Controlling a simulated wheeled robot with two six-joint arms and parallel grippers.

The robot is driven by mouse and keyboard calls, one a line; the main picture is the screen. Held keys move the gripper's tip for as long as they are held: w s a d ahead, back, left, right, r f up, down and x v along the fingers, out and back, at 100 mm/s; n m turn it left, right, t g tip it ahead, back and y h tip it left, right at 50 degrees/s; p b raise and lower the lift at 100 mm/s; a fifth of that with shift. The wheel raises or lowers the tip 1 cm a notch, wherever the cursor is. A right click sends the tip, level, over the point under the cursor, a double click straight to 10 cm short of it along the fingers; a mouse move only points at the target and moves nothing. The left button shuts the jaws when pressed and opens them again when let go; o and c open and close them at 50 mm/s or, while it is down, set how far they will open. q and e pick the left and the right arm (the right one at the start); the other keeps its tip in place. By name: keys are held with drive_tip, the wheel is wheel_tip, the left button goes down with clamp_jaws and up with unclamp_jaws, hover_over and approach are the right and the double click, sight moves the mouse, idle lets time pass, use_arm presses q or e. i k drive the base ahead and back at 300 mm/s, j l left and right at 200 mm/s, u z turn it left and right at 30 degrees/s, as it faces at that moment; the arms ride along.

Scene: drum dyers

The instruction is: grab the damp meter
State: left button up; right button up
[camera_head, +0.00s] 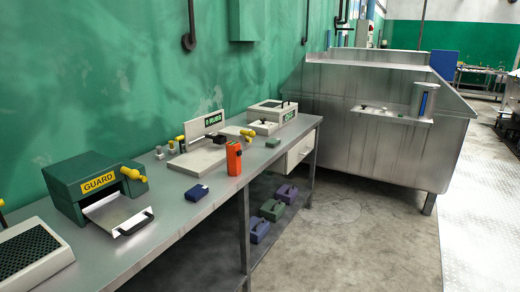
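An orange handheld device (234,160), which looks like the damp meter, stands upright on the grey metal bench (185,208). It is near the bench's front edge, about the middle of the picture. A small dark blue block (196,194) lies on the bench just left of and in front of it. Neither of my grippers shows in the head view.
A white-based device (192,160) with a "RUBS" plate is behind the meter. Another white device (272,115) is farther right. A green "GUARD" box (97,182) with an open tray is at left. A steel tank (375,150) stands beyond; concrete floor (350,240) is clear.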

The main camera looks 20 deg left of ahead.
sight(233, 162)
drive_tip(key=i+u, duration=0.15)
drive_tip(key=i, duration=0.45)
drive_tip(key=i+l+u, duration=0.1)
drive_tip(key=i, duration=0.5)
drive_tip(key=i+l+u, duration=0.15)
drive_tip(key=i, duration=0.4)
drive_tip(key=i+j+u, duration=0.15)
